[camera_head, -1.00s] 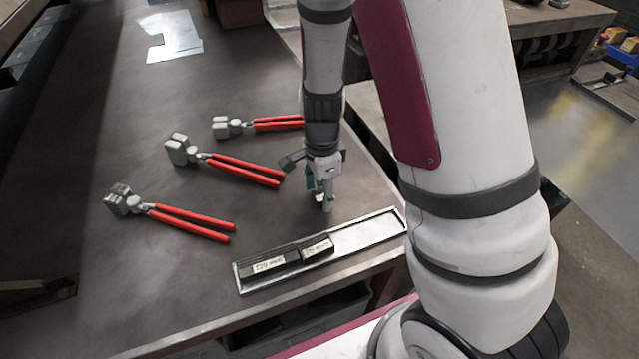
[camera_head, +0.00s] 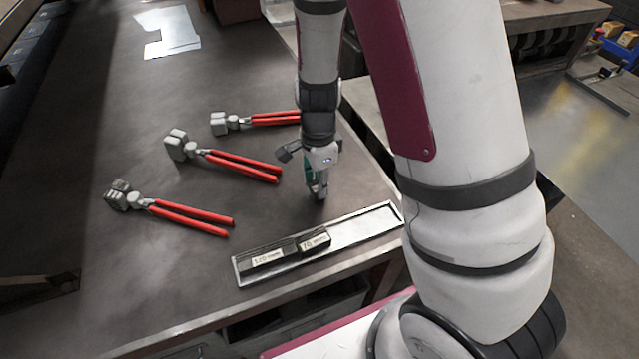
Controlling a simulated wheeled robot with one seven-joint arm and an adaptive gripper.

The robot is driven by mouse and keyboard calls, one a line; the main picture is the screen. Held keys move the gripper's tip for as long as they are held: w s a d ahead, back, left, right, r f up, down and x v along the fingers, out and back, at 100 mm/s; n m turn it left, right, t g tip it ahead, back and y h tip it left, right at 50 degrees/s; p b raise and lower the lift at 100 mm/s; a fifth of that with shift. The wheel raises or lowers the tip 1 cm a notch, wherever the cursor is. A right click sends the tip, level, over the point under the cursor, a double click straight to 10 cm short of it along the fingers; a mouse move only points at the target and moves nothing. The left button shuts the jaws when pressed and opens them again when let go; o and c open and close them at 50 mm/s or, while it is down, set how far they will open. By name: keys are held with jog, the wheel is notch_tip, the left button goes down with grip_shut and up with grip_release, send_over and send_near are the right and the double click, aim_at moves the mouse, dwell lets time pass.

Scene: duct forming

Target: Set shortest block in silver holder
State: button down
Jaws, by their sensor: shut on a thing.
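The silver holder (camera_head: 366,226) is a long shallow tray near the table's front edge. A longer dark block (camera_head: 268,259) with a white label lies at its left end. A shorter dark block (camera_head: 313,242), also labelled, lies beside it towards the middle. The right part of the holder is empty. My gripper (camera_head: 319,193) points down above the table, behind the holder and apart from it. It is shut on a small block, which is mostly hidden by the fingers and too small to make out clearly.
Red-handled seaming pliers lie to the left: one in front (camera_head: 170,208), one in the middle (camera_head: 223,160) and one behind (camera_head: 255,120). A pale sheet-metal piece (camera_head: 168,32) lies at the far end. The table (camera_head: 130,270) is clear left of the holder.

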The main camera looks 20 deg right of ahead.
jog(key=shift+r+p, duration=2.45)
jog(key=shift+r, duration=1.5)
